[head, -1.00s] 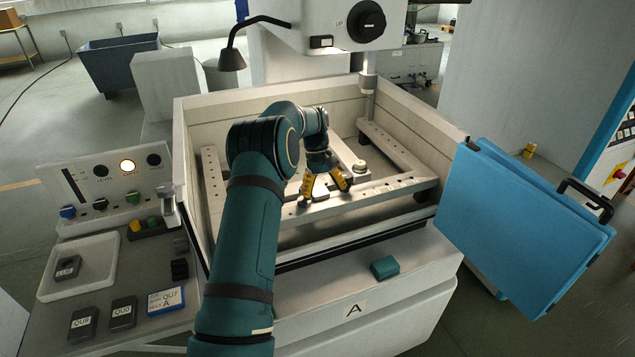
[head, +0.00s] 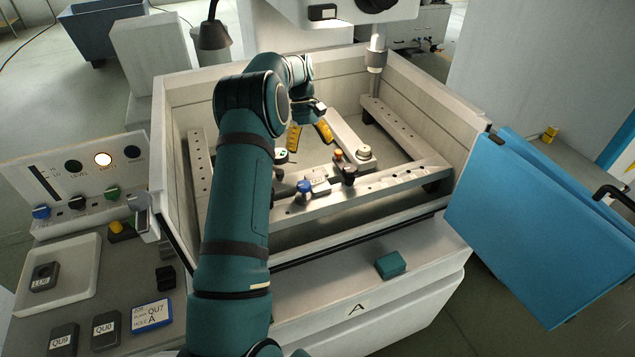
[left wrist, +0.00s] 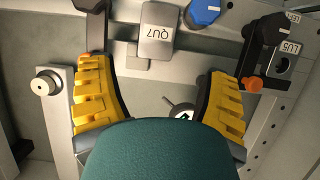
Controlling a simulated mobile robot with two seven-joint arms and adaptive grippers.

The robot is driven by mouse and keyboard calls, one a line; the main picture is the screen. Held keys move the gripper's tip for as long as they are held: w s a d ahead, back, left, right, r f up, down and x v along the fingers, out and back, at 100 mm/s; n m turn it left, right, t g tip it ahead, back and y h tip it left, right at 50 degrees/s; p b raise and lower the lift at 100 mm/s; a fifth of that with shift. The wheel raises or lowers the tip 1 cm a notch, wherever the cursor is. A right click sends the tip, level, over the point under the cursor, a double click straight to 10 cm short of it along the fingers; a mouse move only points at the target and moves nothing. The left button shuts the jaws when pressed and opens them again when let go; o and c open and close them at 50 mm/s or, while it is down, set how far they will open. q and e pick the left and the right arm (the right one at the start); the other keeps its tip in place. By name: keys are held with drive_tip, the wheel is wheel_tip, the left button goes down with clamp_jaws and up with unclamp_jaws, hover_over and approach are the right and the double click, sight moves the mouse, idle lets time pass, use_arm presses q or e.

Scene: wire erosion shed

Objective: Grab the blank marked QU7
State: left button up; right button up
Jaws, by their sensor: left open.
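The blank marked QU7 (left wrist: 157,38), a grey block with a white label, lies on a pale rail beside a blue knob (left wrist: 203,12). In the head view the blank (head: 319,186) sits on the front rail inside the machine's open tank. My left gripper (head: 311,146) is open and empty, its yellow fingers beyond the blank. In the left wrist view the gripper (left wrist: 161,67) has the blank ahead, between the lines of its fingers and not touched by them. Black clamps with orange tips (left wrist: 97,54) stand on both sides. My right gripper is not in view.
Another labelled blank (left wrist: 286,64) sits beside the right clamp. On the console are blanks QU9 (head: 63,341) and QU0 (head: 105,331), a blue-edged QU7 card (head: 151,316) and a white tray (head: 84,262) with one blank. Tank walls (head: 430,118) surround the rails.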

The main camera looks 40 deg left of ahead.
sight(317, 180)
use_arm(q)
drive_tip(key=x, duration=1)
drive_tip(key=shift+d+f, duration=0.25)
drive_tip(key=shift+f, duration=0.05)
drive_tip(key=shift+w, duration=0.1)
drive_tip(key=c, duration=1.1)
